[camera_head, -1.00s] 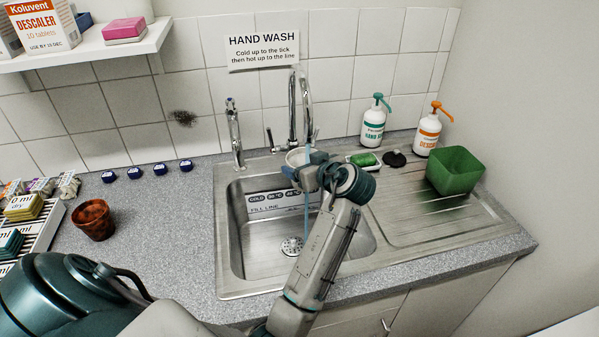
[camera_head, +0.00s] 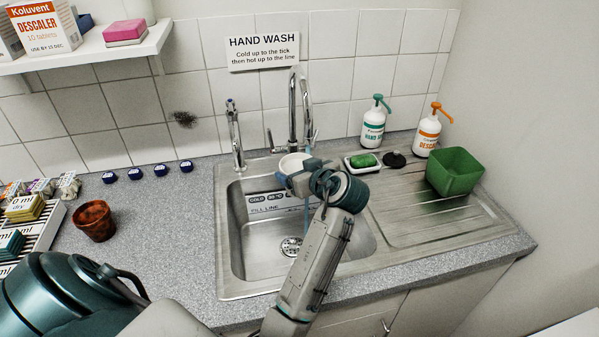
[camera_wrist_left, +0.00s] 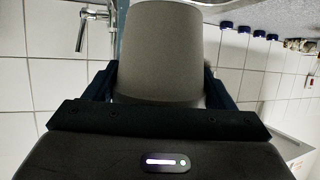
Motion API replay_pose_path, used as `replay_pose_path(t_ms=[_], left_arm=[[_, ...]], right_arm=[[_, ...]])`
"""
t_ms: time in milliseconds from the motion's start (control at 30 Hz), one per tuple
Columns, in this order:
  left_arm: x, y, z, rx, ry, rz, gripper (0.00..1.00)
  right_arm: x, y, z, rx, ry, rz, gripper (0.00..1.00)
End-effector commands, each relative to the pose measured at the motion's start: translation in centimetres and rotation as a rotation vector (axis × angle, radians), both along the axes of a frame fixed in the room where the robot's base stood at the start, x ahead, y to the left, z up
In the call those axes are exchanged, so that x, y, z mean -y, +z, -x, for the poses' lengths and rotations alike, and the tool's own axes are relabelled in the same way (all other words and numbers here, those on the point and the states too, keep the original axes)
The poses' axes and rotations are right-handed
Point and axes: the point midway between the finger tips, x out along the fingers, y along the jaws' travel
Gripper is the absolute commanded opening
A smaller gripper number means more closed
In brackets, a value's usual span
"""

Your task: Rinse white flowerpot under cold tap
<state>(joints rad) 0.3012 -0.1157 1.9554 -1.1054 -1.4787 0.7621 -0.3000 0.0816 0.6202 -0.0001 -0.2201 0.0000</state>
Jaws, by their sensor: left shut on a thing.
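My left gripper (camera_head: 298,172) is shut on the white flowerpot (camera_head: 292,161) and holds it over the back of the sink. In the left wrist view the flowerpot (camera_wrist_left: 160,50) looks grey and sits between the two fingers. A tall curved tap (camera_head: 293,112) stands behind the sink, its spout just above and right of the pot. A thinner tap (camera_head: 235,135) with a blue-marked top stands to the left. A faint bluish streak shows below the gripper; I cannot tell clearly whether water runs into the pot. My right gripper is not in view.
The steel sink basin (camera_head: 240,235) is open below the pot. A soap dish with a green bar (camera_head: 363,160), two pump bottles (camera_head: 373,128) and a green tub (camera_head: 455,171) stand to the right. A brown pot (camera_head: 94,221) stands on the left counter.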

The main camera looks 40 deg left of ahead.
Motion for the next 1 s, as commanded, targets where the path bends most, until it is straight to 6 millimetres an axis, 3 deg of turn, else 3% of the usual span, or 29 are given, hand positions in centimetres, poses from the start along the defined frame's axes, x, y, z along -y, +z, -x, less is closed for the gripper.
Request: replay_pose_path(t_ms=[700, 1000], left_arm=[[2.4, 0.0, 5.1, -0.001, 0.0, 0.001, 0.54], [2.5, 0.1, 5.4, 0.0, 0.0, -0.001, 0.54]], right_arm=[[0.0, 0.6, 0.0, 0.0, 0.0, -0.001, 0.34], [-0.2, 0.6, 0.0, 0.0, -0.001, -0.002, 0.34]])
